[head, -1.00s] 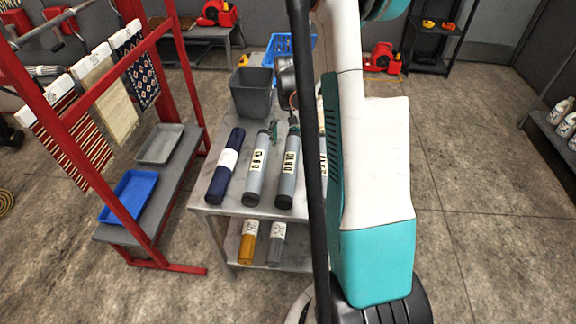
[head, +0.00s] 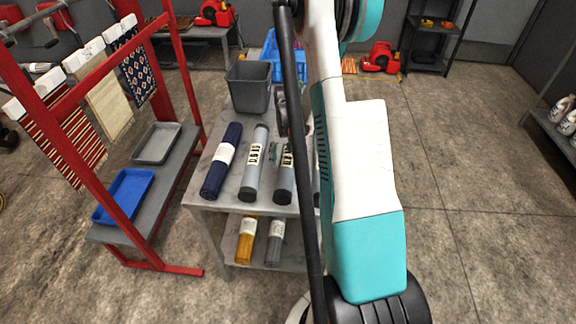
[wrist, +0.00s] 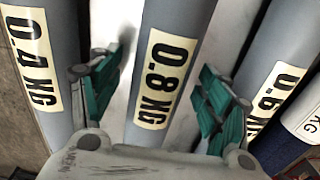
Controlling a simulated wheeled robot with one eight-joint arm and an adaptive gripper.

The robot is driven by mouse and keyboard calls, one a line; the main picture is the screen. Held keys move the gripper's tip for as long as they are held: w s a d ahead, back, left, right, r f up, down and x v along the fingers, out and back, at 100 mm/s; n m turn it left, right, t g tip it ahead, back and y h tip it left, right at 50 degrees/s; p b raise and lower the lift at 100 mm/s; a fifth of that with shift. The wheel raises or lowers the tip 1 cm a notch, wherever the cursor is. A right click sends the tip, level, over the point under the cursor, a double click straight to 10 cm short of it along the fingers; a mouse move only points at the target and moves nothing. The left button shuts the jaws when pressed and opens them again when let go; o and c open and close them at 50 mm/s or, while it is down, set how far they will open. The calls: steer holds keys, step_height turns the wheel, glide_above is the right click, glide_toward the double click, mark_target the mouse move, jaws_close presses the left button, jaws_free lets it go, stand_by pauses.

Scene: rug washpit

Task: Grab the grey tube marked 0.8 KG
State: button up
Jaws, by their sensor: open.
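The grey tube marked 0.8 KG (wrist: 167,62) lies between my gripper's two green-padded fingers in the wrist view, with a gap on each side. My gripper (wrist: 160,75) is open around it and holds nothing. In the head view this tube (head: 284,188) lies on the table, partly hidden by my arm. The grey tube marked 0.6 KG (wrist: 283,70) is beside it on the right in the wrist view, and in the head view it lies to the left (head: 254,166). The grey tube marked 0.4 KG (wrist: 35,75) is on the left in the wrist view.
A navy rolled tube (head: 221,163) lies left of the grey ones on the table (head: 232,200). A dark grey bin (head: 250,90) stands behind. Yellow (head: 246,245) and grey (head: 274,250) tubes lie on the lower shelf.

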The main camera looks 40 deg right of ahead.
steer(key=shift+f, duration=0.65)
steer(key=shift+r, duration=0.1)
steer(key=shift+c, duration=0.5)
jaws_close()
